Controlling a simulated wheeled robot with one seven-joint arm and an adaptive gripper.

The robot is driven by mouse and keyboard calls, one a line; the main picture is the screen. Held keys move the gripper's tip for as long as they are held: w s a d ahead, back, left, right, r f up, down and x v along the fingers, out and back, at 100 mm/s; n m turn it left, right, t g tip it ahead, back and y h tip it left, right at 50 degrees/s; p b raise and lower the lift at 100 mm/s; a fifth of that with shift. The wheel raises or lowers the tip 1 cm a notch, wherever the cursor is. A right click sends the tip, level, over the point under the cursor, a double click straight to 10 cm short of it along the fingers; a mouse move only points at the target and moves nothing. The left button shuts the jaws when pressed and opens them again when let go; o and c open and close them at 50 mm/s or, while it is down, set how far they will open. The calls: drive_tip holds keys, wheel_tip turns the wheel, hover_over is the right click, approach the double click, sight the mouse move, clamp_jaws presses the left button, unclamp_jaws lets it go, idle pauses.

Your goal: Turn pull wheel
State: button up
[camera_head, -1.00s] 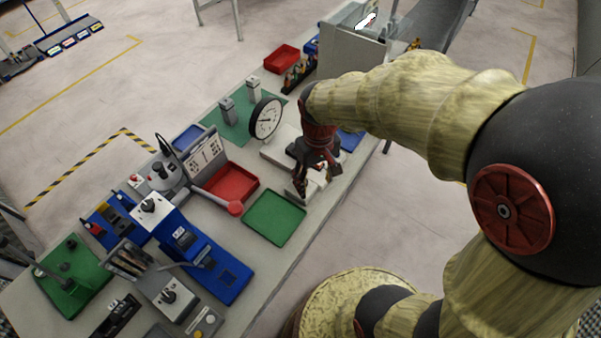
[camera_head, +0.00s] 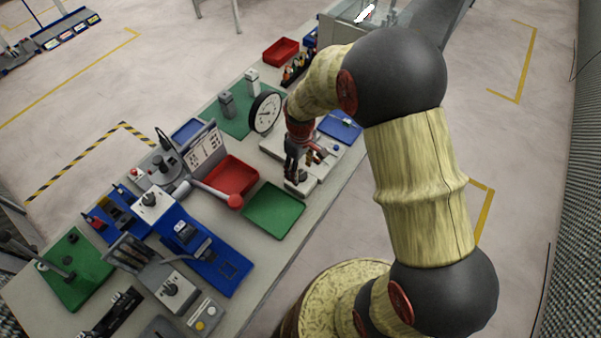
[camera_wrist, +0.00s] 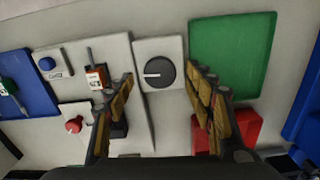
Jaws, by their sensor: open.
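In the wrist view, a dark round knob (camera_wrist: 159,73) with a pale pointer line sits on a white plate (camera_wrist: 150,46). It is the only wheel-like part near my gripper; I cannot tell whether it is the pull wheel. My gripper (camera_wrist: 162,79) is open, one finger on each side of the knob in the picture, with nothing between the pads. I cannot tell the height gap or any touch. In the head view, my gripper (camera_head: 297,173) is low over the white panel at the bench's right edge, and the knob is not clear there.
In the wrist view, a lever switch (camera_wrist: 97,77), a blue button (camera_wrist: 47,64) and a red knob (camera_wrist: 74,125) are left of the knob. In the head view, a round gauge (camera_head: 265,112) stands behind my gripper, and a green tray (camera_head: 275,211) lies in front.

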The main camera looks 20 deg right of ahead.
sight(301, 177)
drive_tip(key=shift+f, duration=1.15)
drive_tip(key=shift+c, duration=1)
drive_tip(key=c, duration=1)
drive_tip(key=shift+o, duration=0.2)
